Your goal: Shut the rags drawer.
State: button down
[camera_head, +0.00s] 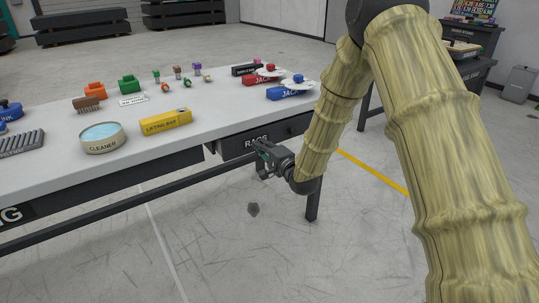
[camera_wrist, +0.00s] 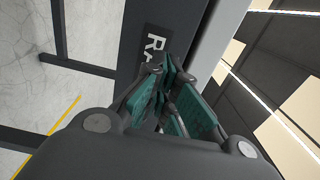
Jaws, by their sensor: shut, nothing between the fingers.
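The rags drawer (camera_head: 285,132) is a dark drawer under the right part of the long grey table, with a white RAGS label on its front. How far it stands out from the table is hard to tell. My gripper (camera_head: 262,152) is at the left part of its front, just below the label. In the wrist view the dark drawer front (camera_wrist: 138,22) with part of the label shows right before my green-padded fingers (camera_wrist: 172,84). The fingers are shut and empty. Whether they touch the front cannot be told. They hide part of the label.
The table (camera_head: 60,178) bears a cleaner tin (camera_head: 102,145), a yellow lifting bar (camera_head: 167,122), red and blue jacks and small coloured parts. A dark table leg (camera_head: 313,200) stands right of my gripper, and a long rail (camera_head: 120,208) runs left.

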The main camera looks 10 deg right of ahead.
aim_at(253, 139)
jog(key=shift+x, duration=1.4)
jog(key=x, duration=0.4)
jog(key=shift+s, duration=0.1)
